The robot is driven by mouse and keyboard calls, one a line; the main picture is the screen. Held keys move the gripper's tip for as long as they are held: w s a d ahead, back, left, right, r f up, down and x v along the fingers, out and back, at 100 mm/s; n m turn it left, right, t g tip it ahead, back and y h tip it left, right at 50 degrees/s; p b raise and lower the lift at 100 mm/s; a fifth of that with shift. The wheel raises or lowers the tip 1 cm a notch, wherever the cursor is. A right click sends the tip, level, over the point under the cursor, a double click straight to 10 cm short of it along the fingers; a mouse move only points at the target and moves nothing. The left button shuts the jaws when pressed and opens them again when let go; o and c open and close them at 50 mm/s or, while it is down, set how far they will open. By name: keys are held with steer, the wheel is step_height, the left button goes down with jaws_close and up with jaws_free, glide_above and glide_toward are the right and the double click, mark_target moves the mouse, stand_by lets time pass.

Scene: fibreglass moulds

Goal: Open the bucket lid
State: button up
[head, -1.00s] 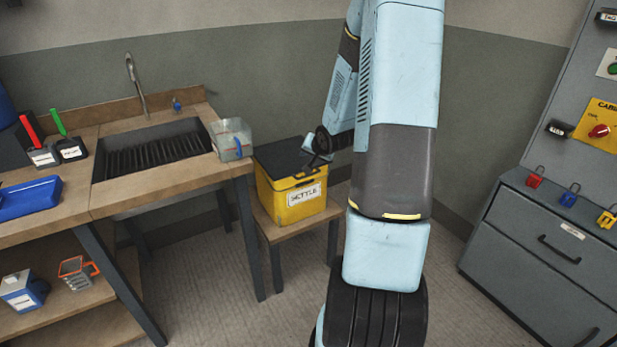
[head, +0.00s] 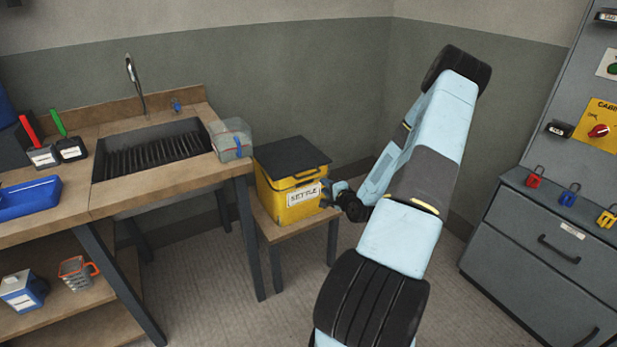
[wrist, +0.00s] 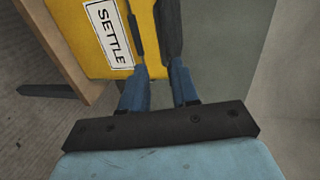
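The yellow bucket (head: 277,201), labelled SETTLE, stands on a small wooden stand. Its black lid (head: 290,156) lies flat over the top, with a dark handle bar (head: 305,176) at the front edge. My gripper (head: 328,190) is beside the bucket's right front side, below the lid's level. In the wrist view, the gripper's blue fingers (wrist: 158,72) are apart with nothing between them. Beyond the fingertips are the yellow bucket wall (wrist: 80,25), the handle bar (wrist: 134,38) and the lid's dark edge (wrist: 170,30). Whether the fingers touch the bucket is unclear.
The bucket's wooden stand (head: 290,232) sits next to the sink bench (head: 165,185). A clear container (head: 230,140) rests at the bench's right end, near the bucket. A grey drawer cabinet (head: 535,250) stands at the right. The floor between stand and cabinet holds my arm.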

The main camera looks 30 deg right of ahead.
mark_target(308, 175)
steer(key=x, duration=1.3)
steer(key=shift+w+f, duration=0.1)
steer(key=shift+w, duration=0.25)
steer(key=shift+c, duration=0.4)
jaws_close()
